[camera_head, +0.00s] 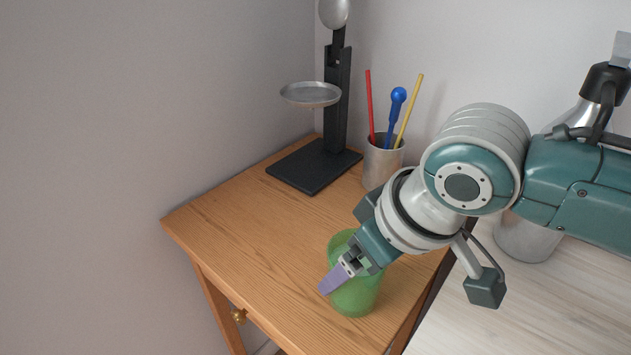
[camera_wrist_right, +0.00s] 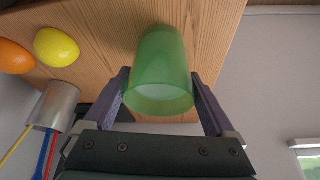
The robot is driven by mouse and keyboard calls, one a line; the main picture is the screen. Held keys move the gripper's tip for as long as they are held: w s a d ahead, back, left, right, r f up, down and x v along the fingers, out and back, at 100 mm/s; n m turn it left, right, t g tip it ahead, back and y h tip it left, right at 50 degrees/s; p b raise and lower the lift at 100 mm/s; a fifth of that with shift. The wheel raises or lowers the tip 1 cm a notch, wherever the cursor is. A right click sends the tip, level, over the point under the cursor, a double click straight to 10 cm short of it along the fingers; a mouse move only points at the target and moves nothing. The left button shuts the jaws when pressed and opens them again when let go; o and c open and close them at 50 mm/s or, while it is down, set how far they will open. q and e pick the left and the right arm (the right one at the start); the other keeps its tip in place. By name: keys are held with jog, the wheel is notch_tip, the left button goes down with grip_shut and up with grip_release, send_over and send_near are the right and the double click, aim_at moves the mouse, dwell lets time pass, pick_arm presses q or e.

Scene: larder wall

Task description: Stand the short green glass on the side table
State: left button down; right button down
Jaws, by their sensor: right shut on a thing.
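The short green glass (camera_head: 352,299) is see-through and upright at the front of the wooden side table (camera_head: 235,215). My right gripper (camera_head: 347,274) is shut on the glass, one purple finger showing on its near side. In the right wrist view the glass (camera_wrist_right: 158,60) sits between both fingers, its open rim towards the camera and its base against or just above the wood; I cannot tell which. My left gripper is not in view.
A black scale (camera_head: 310,168) with a grey pan stands at the back of the table. Beside it is a metal cup (camera_head: 381,165) of coloured utensils. A lemon (camera_wrist_right: 57,47) and an orange (camera_wrist_right: 14,57) show in the wrist view. The table's left part is clear.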

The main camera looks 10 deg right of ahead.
jog(key=shift+f, duration=0.1)
grip_release()
